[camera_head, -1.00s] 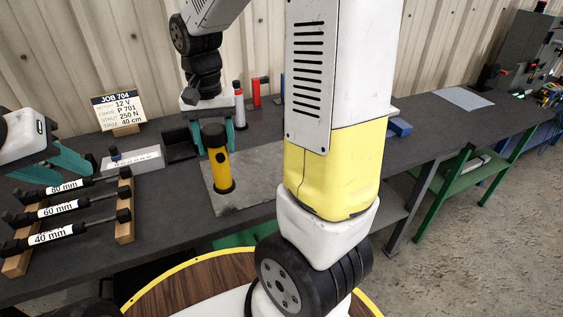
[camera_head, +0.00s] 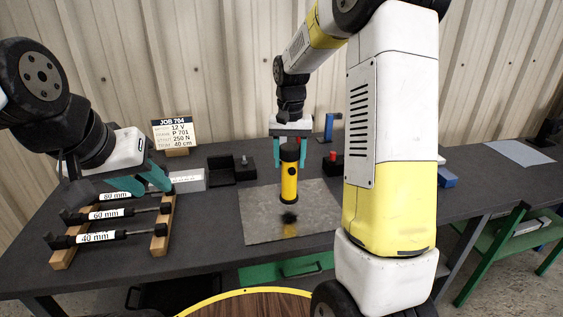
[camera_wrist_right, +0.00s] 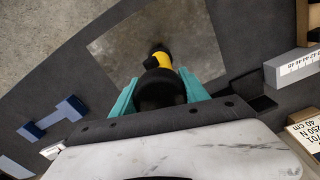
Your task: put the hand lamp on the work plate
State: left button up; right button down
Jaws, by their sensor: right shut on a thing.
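The hand lamp (camera_head: 289,181) is a yellow upright cylinder with a black top and black lower end. My right gripper (camera_head: 290,152) is shut on its black upper part. The lamp hangs a little above the grey work plate (camera_head: 262,228), with a dark shadow or reflection on the plate below it. The right wrist view also shows the lamp (camera_wrist_right: 160,60) between the teal fingers, over the plate (camera_wrist_right: 120,45). My left gripper (camera_head: 142,183) is empty, its teal fingers apart, by the 80 mm strut (camera_head: 112,196); part of that strut is hidden.
Struts marked 60 mm (camera_head: 108,214) and 40 mm (camera_head: 100,238) lie on wooden rests at left. A black open bin (camera_head: 222,171), a grey labelled block (camera_head: 186,181) and a job sign (camera_head: 174,132) stand behind. Blue and red items are behind the plate.

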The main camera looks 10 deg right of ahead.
jog(key=shift+w+d+f, duration=0.1)
jog(key=shift+w+d, duration=0.3)
jog(key=shift+w, duration=0.15)
jog(key=shift+s+a+f, duration=0.1)
jog(key=shift+f, duration=1.6)
jog(key=shift+f, duration=0.2)
jog(key=c, duration=0.6)
grip_release()
